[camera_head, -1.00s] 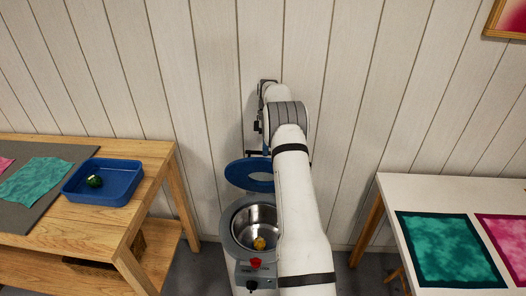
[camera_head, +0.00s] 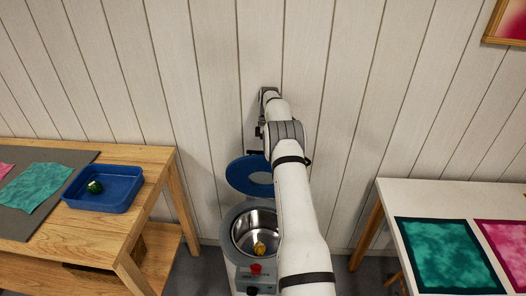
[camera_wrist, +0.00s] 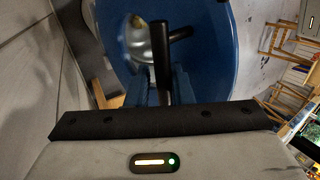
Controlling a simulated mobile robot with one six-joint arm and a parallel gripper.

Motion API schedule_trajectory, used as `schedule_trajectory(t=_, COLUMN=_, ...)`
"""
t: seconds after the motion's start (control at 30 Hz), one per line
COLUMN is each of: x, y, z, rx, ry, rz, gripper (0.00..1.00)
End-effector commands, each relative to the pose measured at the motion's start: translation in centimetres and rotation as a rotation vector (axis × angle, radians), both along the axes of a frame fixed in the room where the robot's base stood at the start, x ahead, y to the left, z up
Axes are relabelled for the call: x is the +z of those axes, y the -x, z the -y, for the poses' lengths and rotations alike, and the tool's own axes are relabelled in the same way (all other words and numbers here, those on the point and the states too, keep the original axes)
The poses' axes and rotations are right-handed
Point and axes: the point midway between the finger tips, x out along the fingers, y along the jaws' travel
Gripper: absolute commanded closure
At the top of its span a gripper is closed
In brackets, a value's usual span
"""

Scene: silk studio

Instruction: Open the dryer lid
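The dryer (camera_head: 240,262) is a grey machine with an open steel drum; a small yellow item (camera_head: 259,248) lies in the drum. Its blue ring-shaped lid (camera_head: 240,183) is raised and tilted back towards the wall. In the wrist view the lid (camera_wrist: 215,75) fills the middle, with the shiny drum partly visible through its hole. My gripper (camera_head: 256,143) is behind the lid's upper edge, partly hidden by my arm.
A wooden table (camera_head: 95,235) on the left bears a blue tray (camera_head: 120,203) with a dark green item, and a teal cloth (camera_head: 35,185). A white table (camera_head: 400,192) on the right bears green and pink cloths. The panelled wall (camera_head: 200,80) is close behind.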

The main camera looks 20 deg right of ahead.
Motion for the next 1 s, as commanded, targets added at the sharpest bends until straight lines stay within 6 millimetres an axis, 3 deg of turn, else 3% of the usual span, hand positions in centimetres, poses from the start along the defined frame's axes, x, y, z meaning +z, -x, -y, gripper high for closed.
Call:
schedule_trajectory(t=0.17, x=0.4, y=-0.1, z=-0.1, rx=0.001, ry=0.001, rz=0.005, gripper=0.65)
schedule_trajectory(t=0.47, x=1.0, y=-0.2, z=-0.2, rx=0.003, ry=0.002, rz=0.008, gripper=0.65)
schedule_trajectory(t=1.0, x=10.0, y=-0.3, z=-0.1, rx=0.002, ry=0.001, rz=0.007, gripper=0.65)
